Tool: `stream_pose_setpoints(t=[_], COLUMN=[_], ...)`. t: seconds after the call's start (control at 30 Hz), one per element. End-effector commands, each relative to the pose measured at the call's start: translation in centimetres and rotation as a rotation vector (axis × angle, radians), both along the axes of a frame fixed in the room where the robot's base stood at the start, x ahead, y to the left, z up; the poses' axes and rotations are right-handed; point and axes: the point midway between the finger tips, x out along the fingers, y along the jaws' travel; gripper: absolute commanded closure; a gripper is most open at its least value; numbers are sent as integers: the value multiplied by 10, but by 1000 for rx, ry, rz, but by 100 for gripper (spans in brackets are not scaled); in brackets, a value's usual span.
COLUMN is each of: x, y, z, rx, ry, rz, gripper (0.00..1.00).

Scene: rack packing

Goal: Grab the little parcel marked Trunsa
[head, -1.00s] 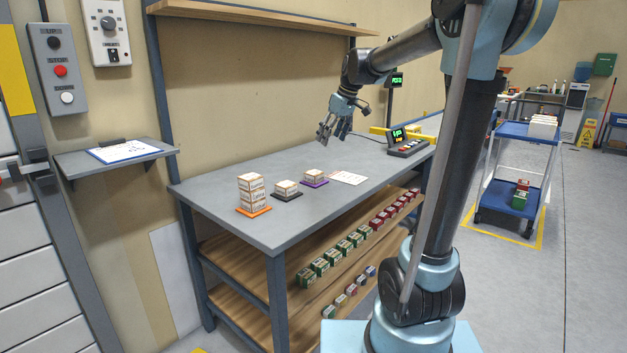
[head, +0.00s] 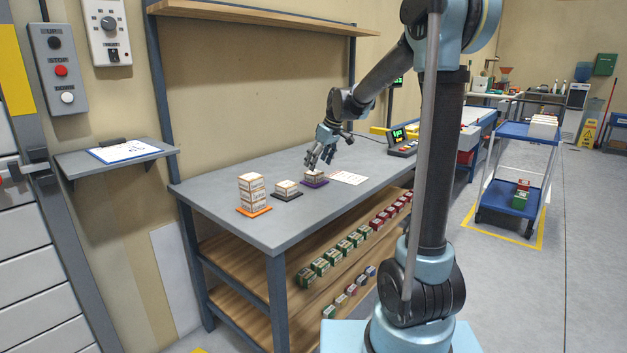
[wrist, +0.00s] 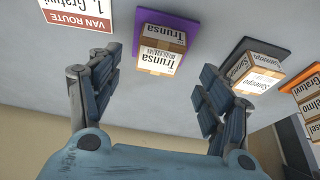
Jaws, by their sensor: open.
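The little parcel marked Trunsa (wrist: 160,50) is a brown box with white labels. It sits on a purple mat (wrist: 188,28) in the wrist view, ahead of my fingers and between their lines. In the head view the parcel (head: 313,175) is on the purple mat on the grey bench, partly behind my gripper. My gripper (wrist: 150,90) is open and empty, its two blue-grey fingers wide apart. In the head view my gripper (head: 319,161) is above and just beside the parcel. I cannot tell whether it touches it.
A stack marked Gratuvi (head: 251,189) stands on an orange mat farther left on the bench. A printed route sheet (head: 348,177) lies right of the purple mat. A keypad device (head: 402,146) stands farther back.

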Motion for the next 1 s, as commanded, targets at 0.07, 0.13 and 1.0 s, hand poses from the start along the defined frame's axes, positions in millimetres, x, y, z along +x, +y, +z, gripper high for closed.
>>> stream_pose_setpoints(t=[0.07, 0.13, 1.0], x=[1, 2, 14], y=[1, 2, 13], z=[-3, -7, -51], rx=[0, 0, 0], ry=[0, 0, 0], rz=[0, 0, 0], gripper=[28, 28, 71])
